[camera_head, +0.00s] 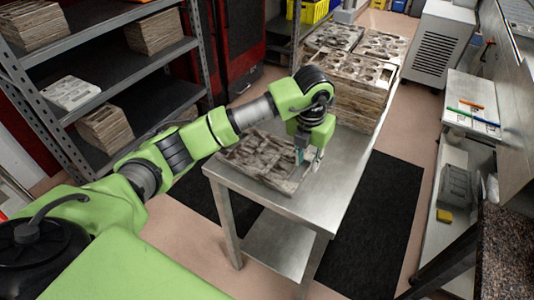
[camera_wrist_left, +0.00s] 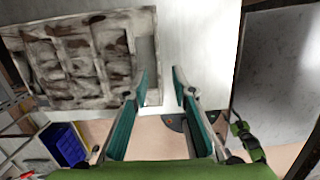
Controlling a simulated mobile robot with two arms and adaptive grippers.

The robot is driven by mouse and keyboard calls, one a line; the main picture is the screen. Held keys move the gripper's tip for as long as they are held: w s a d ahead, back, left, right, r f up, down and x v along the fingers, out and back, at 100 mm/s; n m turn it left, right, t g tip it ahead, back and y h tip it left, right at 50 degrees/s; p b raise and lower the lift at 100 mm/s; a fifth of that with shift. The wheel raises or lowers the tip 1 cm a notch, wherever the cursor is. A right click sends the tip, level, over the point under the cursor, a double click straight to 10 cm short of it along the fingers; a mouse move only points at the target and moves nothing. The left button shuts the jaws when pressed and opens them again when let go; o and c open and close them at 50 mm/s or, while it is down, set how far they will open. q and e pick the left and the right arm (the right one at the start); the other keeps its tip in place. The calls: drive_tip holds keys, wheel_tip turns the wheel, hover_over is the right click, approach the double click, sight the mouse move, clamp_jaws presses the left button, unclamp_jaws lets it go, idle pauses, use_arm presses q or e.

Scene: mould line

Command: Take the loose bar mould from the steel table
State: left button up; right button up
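The loose bar mould (camera_head: 262,161), a worn grey-brown slab with several recesses, lies flat on the near end of the steel table (camera_head: 343,168). My left gripper (camera_head: 309,157) points down at the mould's right end. In the left wrist view the gripper (camera_wrist_left: 161,82) is open with nothing between its fingers. There the mould (camera_wrist_left: 78,58) lies left of the gap, and one finger overlaps its right edge in the picture. I cannot tell if they touch. My right gripper is not in view.
Stacked moulds (camera_head: 358,88) fill the far end of the table. A shelf rack (camera_head: 110,88) with more moulds stands left. Dark mats (camera_head: 378,225) lie on the floor. A bench (camera_head: 455,165) with coloured pens is at right. A blue crate (camera_wrist_left: 66,146) shows in the wrist view.

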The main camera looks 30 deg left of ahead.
sight(306, 172)
use_arm(q)
drive_tip(key=shift+f+p, duration=0.5)
drive_tip(key=shift+p, duration=0.05)
drive_tip(key=f, duration=0.1)
drive_tip(key=f+p, duration=0.1)
drive_tip(key=f, duration=0.1)
drive_tip(key=shift+w+a+f+p, duration=0.15)
drive_tip(key=shift+w+f+p, duration=0.15)
drive_tip(key=shift+w, duration=0.05)
drive_tip(key=shift+f, duration=0.3)
drive_tip(key=shift+w, duration=0.1)
clamp_jaws()
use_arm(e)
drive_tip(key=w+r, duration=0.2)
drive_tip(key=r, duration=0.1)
